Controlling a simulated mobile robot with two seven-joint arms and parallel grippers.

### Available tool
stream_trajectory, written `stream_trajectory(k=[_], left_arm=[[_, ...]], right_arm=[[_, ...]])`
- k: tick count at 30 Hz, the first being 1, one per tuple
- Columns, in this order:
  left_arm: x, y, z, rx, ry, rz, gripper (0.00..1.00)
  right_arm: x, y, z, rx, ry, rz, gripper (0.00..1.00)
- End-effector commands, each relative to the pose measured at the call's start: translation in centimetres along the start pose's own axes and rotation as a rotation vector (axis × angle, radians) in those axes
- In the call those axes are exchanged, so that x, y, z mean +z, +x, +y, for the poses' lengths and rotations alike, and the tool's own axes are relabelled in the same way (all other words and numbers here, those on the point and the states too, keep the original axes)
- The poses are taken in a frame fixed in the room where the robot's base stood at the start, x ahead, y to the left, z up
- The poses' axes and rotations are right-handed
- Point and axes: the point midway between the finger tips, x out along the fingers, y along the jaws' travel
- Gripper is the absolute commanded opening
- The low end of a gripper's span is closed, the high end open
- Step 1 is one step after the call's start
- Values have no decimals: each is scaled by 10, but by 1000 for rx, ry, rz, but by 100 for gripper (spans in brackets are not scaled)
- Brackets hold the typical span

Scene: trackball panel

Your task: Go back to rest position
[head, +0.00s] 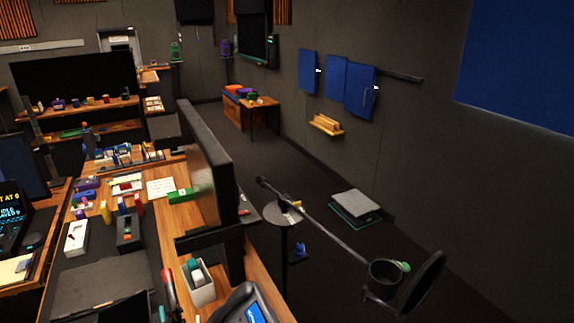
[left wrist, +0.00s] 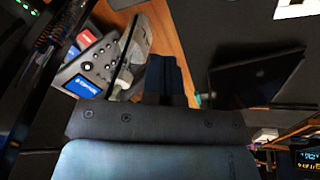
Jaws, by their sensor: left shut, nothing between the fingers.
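My left gripper (left wrist: 170,78) shows in the left wrist view as two dark fingers pressed together, with nothing between them. It is over a wooden desk, just right of a grey panel (left wrist: 98,68) with dark buttons, a red label and a blue screen. I cannot tell from this view whether it touches anything. In the head view a dark device with a blue screen (head: 256,312) is cut off by the bottom edge. No gripper can be made out in the head view. My right gripper is in neither view.
A large upright monitor (head: 205,165) stands on the wooden desk, beside a pale box (head: 198,284). A boom arm (head: 318,220) reaches across the right side. Small items crowd the left desk. Dark floor (head: 300,160) lies open beyond the monitor.

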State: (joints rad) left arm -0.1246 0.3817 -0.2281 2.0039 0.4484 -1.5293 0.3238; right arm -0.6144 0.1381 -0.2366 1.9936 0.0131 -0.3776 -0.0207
Motion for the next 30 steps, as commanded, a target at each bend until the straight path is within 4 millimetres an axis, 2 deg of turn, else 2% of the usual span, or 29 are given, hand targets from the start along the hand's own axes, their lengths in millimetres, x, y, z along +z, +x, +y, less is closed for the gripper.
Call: stream_trajectory(k=[1, 6, 12, 20, 30], left_arm=[[21, -6, 12, -1, 27, 12, 0], [70, -35, 32, -46, 99, 57, 0], [106, -67, 37, -103, 134, 85, 0], [141, -106, 35, -177, 148, 101, 0], [111, -60, 46, -134, 196, 290, 0]], right_arm=[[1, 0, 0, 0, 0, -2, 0], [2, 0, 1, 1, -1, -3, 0], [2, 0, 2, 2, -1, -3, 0], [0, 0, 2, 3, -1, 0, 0], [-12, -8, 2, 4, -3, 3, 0]])
